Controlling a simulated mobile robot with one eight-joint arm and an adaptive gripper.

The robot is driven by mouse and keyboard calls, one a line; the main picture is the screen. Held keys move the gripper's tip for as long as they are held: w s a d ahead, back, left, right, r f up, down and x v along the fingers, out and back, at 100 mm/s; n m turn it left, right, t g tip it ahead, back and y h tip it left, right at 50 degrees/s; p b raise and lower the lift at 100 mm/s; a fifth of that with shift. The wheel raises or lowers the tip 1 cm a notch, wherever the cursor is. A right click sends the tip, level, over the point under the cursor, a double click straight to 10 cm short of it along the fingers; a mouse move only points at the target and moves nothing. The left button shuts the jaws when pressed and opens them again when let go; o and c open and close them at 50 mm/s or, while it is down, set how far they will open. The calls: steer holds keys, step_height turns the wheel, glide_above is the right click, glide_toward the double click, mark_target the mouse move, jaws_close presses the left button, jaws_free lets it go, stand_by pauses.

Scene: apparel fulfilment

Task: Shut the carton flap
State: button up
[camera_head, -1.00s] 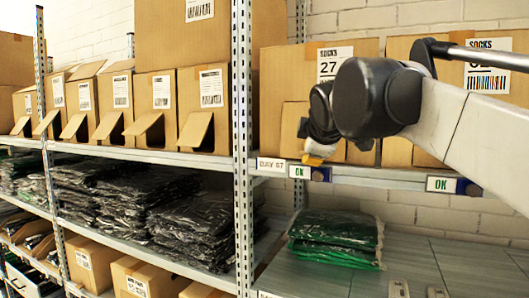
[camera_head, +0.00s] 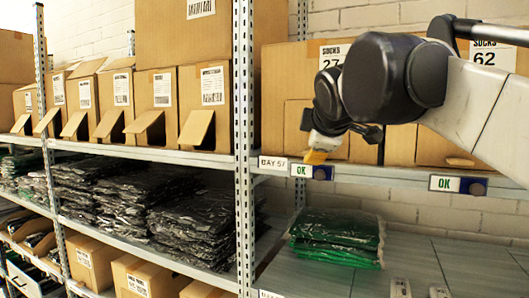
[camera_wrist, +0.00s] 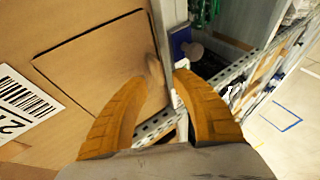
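The carton labelled SOCKS 27 (camera_head: 272,85) stands on the shelf behind my gripper. Its front flap (camera_head: 296,115) is an outlined panel that looks flush or nearly flush with the face; my arm hides its right part. In the wrist view the flap (camera_wrist: 100,65) shows a dark seam around it, with the label to its lower left. A small tan knob or tab (camera_wrist: 154,69) shows by the fingertips. My gripper (camera_head: 316,156) is low in front of the carton at the shelf edge. In the wrist view its orange fingers (camera_wrist: 163,80) are apart, with nothing clearly held.
A shelf rail carries a BAY 57 tag (camera_head: 272,163) and OK displays (camera_head: 445,183). A SOCKS 62 carton (camera_head: 400,145) stands to the right. Green bagged garments (camera_head: 336,238) lie below. A metal upright (camera_head: 243,130) and cartons with open flaps (camera_head: 196,130) stand left.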

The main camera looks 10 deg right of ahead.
steer(key=v, duration=0.8)
steer(key=shift+s+r, duration=0.15)
steer(key=shift+s, duration=0.2)
steer(key=shift+a, duration=0.1)
